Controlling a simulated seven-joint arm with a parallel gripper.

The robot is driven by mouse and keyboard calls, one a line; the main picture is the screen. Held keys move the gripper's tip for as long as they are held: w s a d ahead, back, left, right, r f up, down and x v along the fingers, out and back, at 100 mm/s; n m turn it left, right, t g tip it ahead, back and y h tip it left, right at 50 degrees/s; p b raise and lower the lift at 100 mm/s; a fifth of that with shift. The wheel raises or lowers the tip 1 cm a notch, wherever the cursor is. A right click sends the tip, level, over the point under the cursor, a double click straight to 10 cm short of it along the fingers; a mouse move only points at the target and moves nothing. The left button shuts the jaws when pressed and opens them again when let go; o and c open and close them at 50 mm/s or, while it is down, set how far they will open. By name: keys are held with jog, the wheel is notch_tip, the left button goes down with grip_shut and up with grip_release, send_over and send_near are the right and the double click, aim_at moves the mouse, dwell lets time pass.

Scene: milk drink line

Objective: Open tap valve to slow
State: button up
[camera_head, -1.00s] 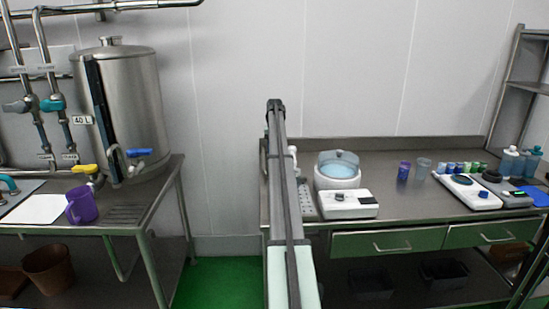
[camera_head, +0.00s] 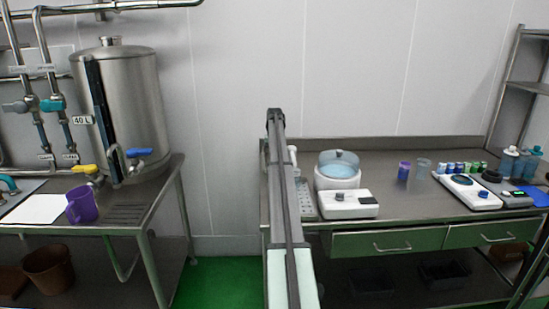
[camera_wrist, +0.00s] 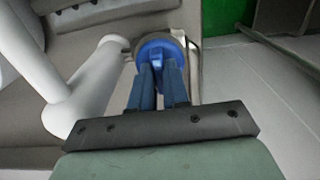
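In the wrist view a blue round valve knob (camera_wrist: 160,45) with a raised ridge sits at the end of a thick white pipe (camera_wrist: 92,80). My gripper (camera_wrist: 159,72) has its two blue fingers one on each side of the ridge, close against it, with a narrow gap between them lower down. In the head view a small part of a white upright pipe (camera_head: 293,155) shows at the left end of the right bench. The knob and my gripper are hidden there behind a tall grey column.
A drip tray (camera_head: 305,203), a white stirrer-like device (camera_head: 348,203) and a lidded white bath (camera_head: 338,172) stand on the right bench. On the left stand a steel tank (camera_head: 137,110) with a blue handle, a yellow-handled tap (camera_head: 84,168) and a purple jug (camera_head: 83,205).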

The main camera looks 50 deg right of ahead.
grip_shut()
jog(key=shift+n, duration=2.8)
jog(key=o, duration=0.5)
grip_release()
jog(key=shift+r, duration=0.1)
